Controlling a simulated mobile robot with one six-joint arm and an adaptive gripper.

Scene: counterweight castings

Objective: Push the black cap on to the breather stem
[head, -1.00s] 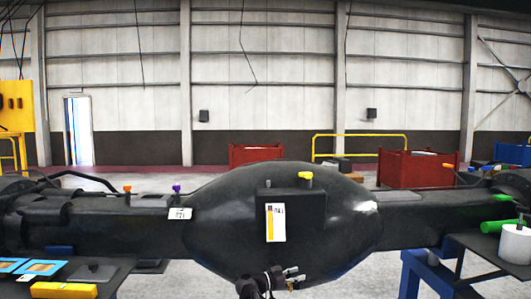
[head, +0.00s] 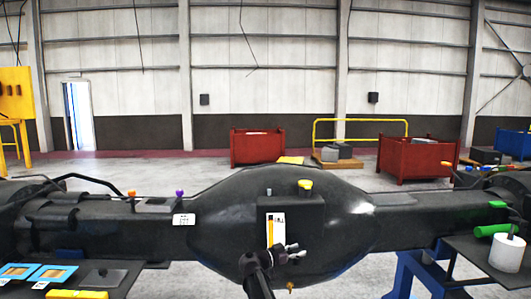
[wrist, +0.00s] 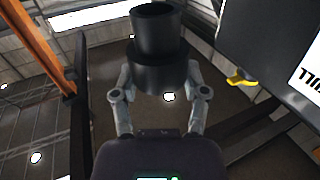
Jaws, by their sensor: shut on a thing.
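A black stepped cylinder, the black cap (wrist: 155,55), is between the fingers of my gripper (wrist: 158,84) in the wrist view, narrower part away from the palm. In the head view my gripper (head: 292,252) is in front of the axle housing (head: 220,228), just below the white label. The cap cannot be told apart from the dark housing there. A small grey stub (head: 268,192), possibly the breather stem, stands on top of the housing's raised block, above and left of my gripper. The cap is apart from it.
A yellow cap (head: 305,185) stands right of the grey stub. Orange (head: 131,193) and purple (head: 180,193) caps stand along the left axle tube. A brass fitting (head: 290,285) is low on the housing. Side tables hold a white cylinder (head: 507,253) and blue cards (head: 52,273).

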